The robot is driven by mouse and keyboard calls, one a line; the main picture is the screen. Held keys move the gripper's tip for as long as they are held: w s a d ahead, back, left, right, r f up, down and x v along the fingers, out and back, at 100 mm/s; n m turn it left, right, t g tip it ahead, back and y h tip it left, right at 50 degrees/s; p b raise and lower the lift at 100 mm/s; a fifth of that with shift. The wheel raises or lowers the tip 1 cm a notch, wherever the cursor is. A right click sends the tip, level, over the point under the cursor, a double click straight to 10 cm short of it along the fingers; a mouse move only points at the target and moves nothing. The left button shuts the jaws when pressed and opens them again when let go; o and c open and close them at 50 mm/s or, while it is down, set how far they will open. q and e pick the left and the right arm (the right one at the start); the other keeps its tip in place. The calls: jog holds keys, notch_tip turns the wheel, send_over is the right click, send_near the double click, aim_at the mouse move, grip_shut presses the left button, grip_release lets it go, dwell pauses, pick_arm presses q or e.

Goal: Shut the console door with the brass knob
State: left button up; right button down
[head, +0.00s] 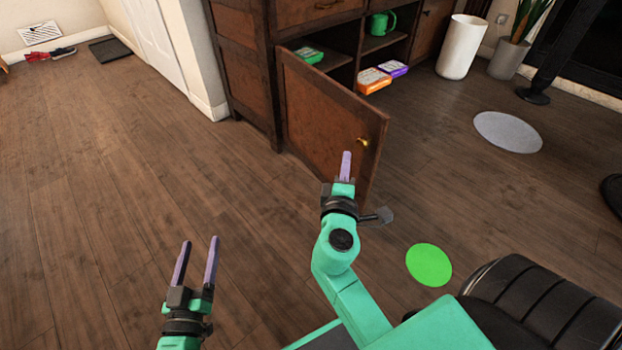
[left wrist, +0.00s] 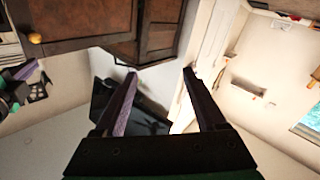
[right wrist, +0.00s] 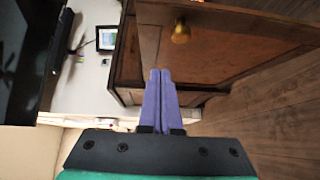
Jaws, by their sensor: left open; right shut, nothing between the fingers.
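The brown wooden console door (head: 318,117) stands open in the head view, swung out from the console (head: 245,65). Its brass knob (head: 363,142) is near the free edge. My right gripper (head: 346,155) is shut and empty, in front of the door's free edge, just below the knob in the picture. In the right wrist view the knob (right wrist: 181,31) lies beyond the closed fingertips (right wrist: 160,72); I cannot tell whether they touch the door. My left gripper (head: 197,245) is open and empty, over the floor left of the door. The knob also shows in the left wrist view (left wrist: 35,38).
Inside the console are a green pack (head: 309,55), an orange pack (head: 373,80), a purple pack (head: 394,68) and a green mug (head: 381,23). A white bin (head: 462,47) stands right of it. A black chair (head: 545,305) is at lower right. Floor left of the door is clear.

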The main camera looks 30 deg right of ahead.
send_near(365, 118)
jog(key=w, duration=0.4)
jog(key=d, duration=0.3)
jog(key=shift+w+d+f+h+b, duration=0.1)
jog(key=shift+w+f+h+b, duration=0.2)
jog(key=shift+w+b, duration=0.1)
pick_arm(q)
jog(key=w+a+r+t, duration=0.1)
jog(key=r+t, duration=0.1)
jog(key=r, duration=0.5)
jog(key=w+r+t+h, duration=0.1)
jog(key=w+r+t, duration=0.1)
jog(key=r, duration=0.6)
jog(key=shift+a+r+m+t, duration=0.15)
jog(key=shift+a+m+t, duration=0.25)
jog(key=shift+t, duration=0.1)
pick_arm(e)
jog(key=shift+d, duration=0.1)
